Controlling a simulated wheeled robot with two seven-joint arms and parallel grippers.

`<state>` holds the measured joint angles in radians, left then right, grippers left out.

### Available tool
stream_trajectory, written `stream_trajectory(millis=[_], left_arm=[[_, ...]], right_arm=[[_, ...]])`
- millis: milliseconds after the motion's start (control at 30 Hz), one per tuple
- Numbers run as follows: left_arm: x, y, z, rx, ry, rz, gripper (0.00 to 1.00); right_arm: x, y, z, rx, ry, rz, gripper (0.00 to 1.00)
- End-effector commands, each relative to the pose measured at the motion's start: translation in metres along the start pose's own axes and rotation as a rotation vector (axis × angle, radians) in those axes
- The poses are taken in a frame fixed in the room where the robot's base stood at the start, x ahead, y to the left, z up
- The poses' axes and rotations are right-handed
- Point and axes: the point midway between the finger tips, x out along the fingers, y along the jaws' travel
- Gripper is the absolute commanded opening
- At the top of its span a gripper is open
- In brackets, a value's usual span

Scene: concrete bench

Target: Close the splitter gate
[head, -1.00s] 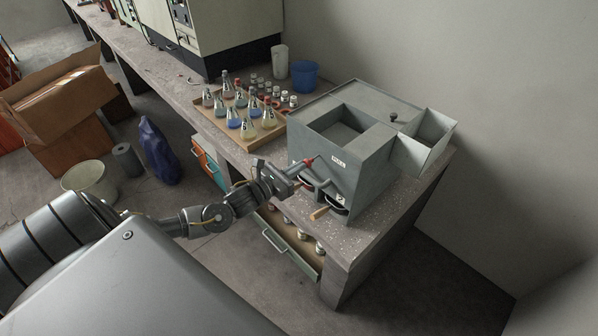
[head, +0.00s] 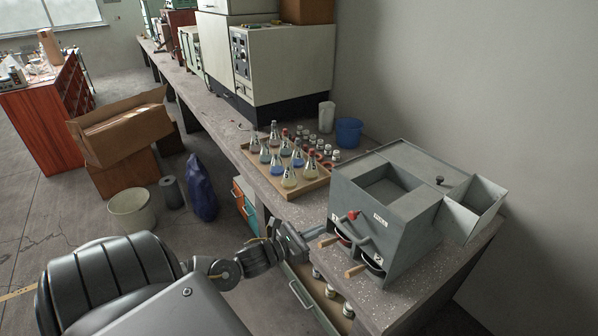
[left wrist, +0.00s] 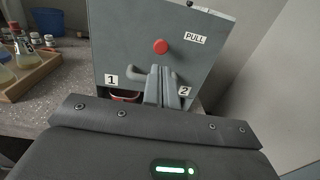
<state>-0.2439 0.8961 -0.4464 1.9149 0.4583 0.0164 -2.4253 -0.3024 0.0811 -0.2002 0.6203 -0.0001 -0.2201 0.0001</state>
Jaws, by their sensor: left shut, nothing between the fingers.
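The splitter (head: 415,225) is a grey metal box with an open top hopper, standing on the bench's near end. A red knob (head: 352,215) sticks out of its front face beside a white PULL label (head: 380,220). In the left wrist view the red knob (left wrist: 160,46) is seen nearly end-on, above the outlets marked 1 and 2. My left gripper (head: 322,232) is shut and empty, just in front of the face. Its fingers (left wrist: 160,85) point at the splitter below the knob and look apart from it. My right gripper is not in view.
Pans with wooden handles (head: 355,271) sit under the outlets and stick out towards my arm. A wooden tray (head: 312,186) of flasks stands behind left of the splitter. An open drawer (head: 302,297) juts from the bench front. A blue bucket (head: 348,132) is by the wall.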

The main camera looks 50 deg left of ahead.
Motion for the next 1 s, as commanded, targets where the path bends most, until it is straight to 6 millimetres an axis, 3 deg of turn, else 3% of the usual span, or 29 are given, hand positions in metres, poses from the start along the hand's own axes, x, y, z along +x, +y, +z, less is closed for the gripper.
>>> stream_trajectory(millis=[100,333,867,1000], left_arm=[[-0.023,0.000,-0.003,0.001,0.002,0.000,0.00],[-0.046,0.000,-0.001,0.000,0.000,0.000,0.00],[-0.051,0.000,0.001,-0.011,-0.002,0.001,0.00],[-0.051,0.001,-0.001,-0.163,0.005,0.004,0.00]], right_arm=[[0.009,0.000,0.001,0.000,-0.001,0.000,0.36],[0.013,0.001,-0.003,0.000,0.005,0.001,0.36],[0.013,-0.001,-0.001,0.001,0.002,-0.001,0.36],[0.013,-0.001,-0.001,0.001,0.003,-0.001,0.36]])
